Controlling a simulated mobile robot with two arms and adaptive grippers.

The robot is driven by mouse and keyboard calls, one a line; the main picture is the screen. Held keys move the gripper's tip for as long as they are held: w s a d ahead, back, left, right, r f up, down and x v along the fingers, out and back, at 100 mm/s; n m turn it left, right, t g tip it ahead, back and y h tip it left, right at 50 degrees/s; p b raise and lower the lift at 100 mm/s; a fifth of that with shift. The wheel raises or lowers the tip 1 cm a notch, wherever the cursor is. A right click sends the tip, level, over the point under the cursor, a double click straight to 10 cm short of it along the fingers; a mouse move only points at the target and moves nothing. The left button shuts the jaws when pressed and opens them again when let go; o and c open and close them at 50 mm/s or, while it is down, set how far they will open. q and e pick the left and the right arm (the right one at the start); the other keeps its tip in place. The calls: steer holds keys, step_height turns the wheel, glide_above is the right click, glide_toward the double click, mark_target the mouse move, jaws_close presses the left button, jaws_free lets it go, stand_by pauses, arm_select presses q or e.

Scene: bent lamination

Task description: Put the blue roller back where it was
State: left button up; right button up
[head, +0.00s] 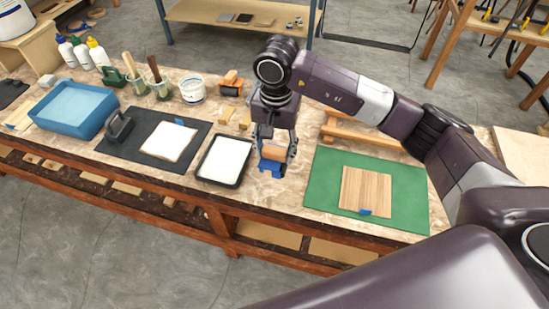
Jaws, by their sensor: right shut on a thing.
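My right gripper (271,138) points down over the workbench, between a black tray and a green mat. It is shut on the blue roller (272,154), which has a tan cylinder and blue parts at its sides and below. Part of the roller is hidden by the fingers. I cannot tell whether it touches the bench top or hangs just above it. My left gripper is not in view.
The black tray (246,146) with a white inside is just left. The green mat (318,186) with a wooden panel (364,188) is right. An orange tool (231,83), a white tub (192,90) and small blocks stand behind. A wooden rack (350,137) stands behind the mat.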

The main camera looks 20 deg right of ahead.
mark_target(274, 163)
step_height(274, 163, down, 5)
steer(key=shift+p, duration=0.55)
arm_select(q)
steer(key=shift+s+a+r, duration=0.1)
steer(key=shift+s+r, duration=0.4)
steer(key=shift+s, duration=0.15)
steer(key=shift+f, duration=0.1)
arm_select(e)
steer(key=shift+f, duration=0.1)
